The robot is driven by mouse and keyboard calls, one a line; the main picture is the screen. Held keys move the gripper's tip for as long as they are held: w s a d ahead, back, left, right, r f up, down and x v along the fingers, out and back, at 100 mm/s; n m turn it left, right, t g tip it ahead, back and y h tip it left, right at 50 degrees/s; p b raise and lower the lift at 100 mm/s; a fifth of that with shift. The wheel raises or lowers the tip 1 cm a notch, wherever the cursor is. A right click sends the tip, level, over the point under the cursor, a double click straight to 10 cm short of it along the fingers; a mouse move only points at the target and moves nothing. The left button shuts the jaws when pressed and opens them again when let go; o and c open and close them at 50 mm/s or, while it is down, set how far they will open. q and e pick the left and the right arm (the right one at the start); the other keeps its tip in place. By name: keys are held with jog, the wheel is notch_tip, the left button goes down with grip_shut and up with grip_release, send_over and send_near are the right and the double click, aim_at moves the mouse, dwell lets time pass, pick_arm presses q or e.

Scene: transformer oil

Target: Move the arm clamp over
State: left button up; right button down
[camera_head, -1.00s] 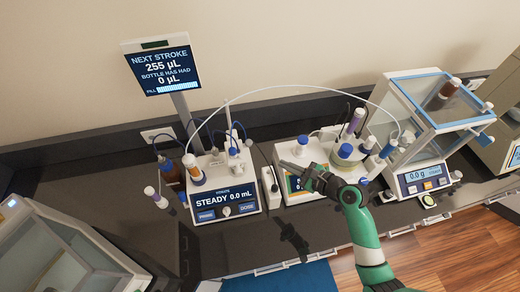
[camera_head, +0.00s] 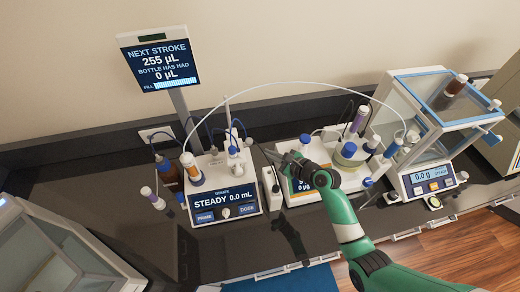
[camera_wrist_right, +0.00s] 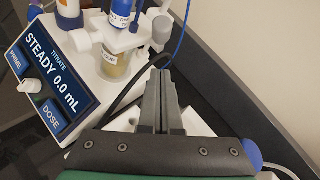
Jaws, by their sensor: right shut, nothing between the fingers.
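My right gripper (camera_head: 283,160) is shut and empty, over the left back part of the white stirrer unit (camera_head: 303,196). In the right wrist view its two fingers (camera_wrist_right: 160,80) lie together, pointing toward the titrator (camera_wrist_right: 55,80) and a small labelled jar (camera_wrist_right: 118,66). A blue knob (camera_head: 304,138) stands just behind the gripper in the head view. A blue knob (camera_wrist_right: 252,153) also shows beside the gripper in the wrist view. I cannot tell for certain which part is the arm clamp. My left gripper is not in view.
The titrator (camera_head: 224,202) reads STEADY 0.0 mL. A thin white tube (camera_head: 290,83) arches from it to the right. The balance (camera_head: 425,180) stands at right and a brown bottle (camera_head: 170,176) at left. The front bench (camera_head: 225,252) is mostly clear.

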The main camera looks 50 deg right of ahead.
aim_at(247, 143)
jog(key=w, duration=0.1)
jog(key=w+r, duration=0.1)
jog(key=w+a, duration=0.1)
jog(key=shift+w+r+p, duration=0.15)
jog(key=shift+w+p, duration=0.25)
jog(key=shift+r, duration=0.1)
jog(key=shift+w+r+p, duration=0.1)
jog(key=shift+p, duration=0.25)
